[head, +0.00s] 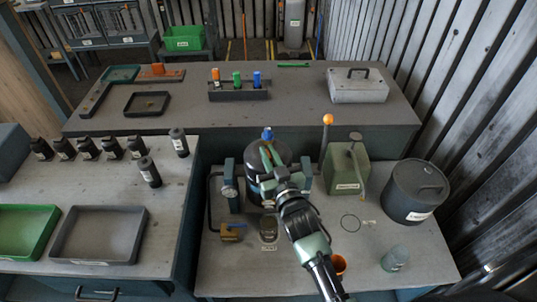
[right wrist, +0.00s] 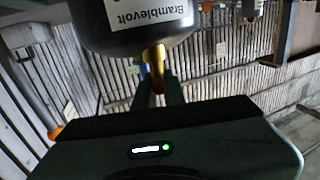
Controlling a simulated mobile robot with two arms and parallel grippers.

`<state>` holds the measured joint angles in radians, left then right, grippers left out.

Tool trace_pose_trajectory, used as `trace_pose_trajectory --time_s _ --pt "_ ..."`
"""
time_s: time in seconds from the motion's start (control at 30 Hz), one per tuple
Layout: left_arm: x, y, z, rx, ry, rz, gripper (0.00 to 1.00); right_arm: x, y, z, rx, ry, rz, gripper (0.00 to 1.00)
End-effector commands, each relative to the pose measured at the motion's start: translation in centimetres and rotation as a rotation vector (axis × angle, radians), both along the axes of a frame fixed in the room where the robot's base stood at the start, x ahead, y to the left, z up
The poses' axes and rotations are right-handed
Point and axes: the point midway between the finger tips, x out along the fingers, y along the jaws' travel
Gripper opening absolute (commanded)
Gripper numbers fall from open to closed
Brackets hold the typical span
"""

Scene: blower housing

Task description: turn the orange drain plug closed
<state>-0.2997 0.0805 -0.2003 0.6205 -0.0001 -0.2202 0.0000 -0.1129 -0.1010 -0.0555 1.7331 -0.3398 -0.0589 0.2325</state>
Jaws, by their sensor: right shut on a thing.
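The black housing (head: 284,152) stands upright on the grey bench between two side posts. In the right wrist view its rounded end, with a white label, fills the top (right wrist: 135,35). A yellow brass neck (right wrist: 153,54) sticks out of that end. My right gripper (head: 267,156) reaches over the housing from the front right. In the right wrist view its two dark fingers (right wrist: 158,88) are shut at the neck's tip, on a small orange-brown piece that looks like the drain plug (right wrist: 158,83). The fingers hide much of it, so its turn position cannot be told. My left gripper is not in view.
A lever with an orange ball (head: 327,119) and a green can (head: 346,169) stand right of the housing, near a dark lidded drum (head: 413,192). A brass valve with a blue handle (head: 232,234) lies front left. An orange cup (head: 339,264) sits beside my right arm.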

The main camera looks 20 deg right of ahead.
Motion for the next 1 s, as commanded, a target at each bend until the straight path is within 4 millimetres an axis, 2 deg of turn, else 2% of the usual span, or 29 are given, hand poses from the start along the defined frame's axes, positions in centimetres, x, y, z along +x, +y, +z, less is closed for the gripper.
trace_pose_trajectory --time_s 0.27,0.3,0.37,0.73,1.0 --pt "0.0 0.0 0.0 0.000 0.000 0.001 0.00 0.1 0.0 0.4 -0.001 -0.009 0.000 0.00" --pt "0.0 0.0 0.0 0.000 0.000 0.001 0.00 0.1 0.0 0.4 -0.001 -0.010 0.000 0.19" --pt "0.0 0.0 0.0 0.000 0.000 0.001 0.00 0.1 0.0 0.4 -0.001 -0.009 0.000 0.33" --pt "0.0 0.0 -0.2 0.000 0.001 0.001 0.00 -0.4 0.0 0.1 0.000 -0.004 0.001 0.33" --pt "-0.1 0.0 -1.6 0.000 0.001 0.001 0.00 -4.7 -0.1 -0.2 -0.001 -0.003 0.001 0.33"
